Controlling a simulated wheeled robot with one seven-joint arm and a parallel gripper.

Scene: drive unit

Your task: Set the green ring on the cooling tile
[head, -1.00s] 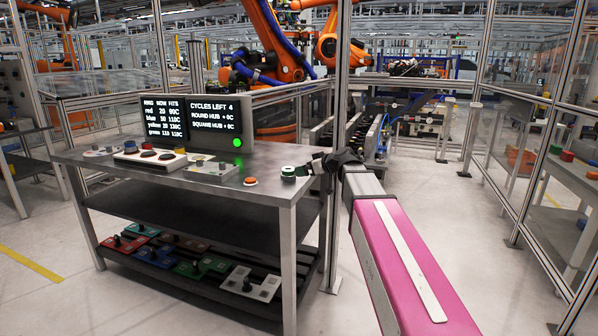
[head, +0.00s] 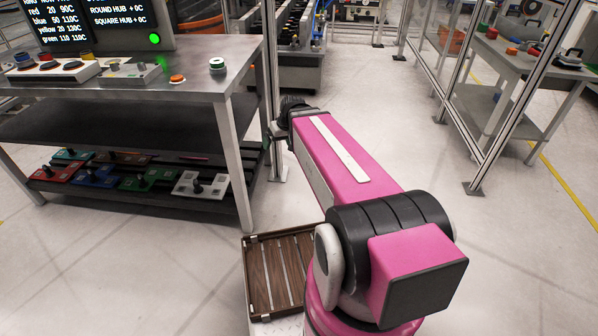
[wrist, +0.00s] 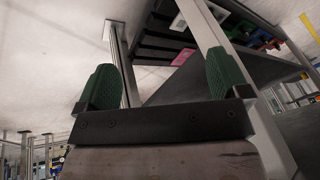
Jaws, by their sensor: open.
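A small round piece with a green band and a pale top (head: 217,66), which looks like the green ring, sits near the right corner of the steel workbench (head: 200,92). My gripper (wrist: 164,78) shows in the wrist view with its green finger pads wide apart and nothing between them. In the head view the dark end of my arm is right of the bench corner, apart from the ring; the fingers cannot be made out there. I cannot tell which piece is the cooling tile.
An orange-topped piece (head: 177,79) is left of the ring. A display (head: 100,28) with a lit green lamp stands behind. The bench's lower shelf (head: 110,183) holds coloured plates. A fence post (head: 272,80) is close beside my arm. The floor to the right is clear.

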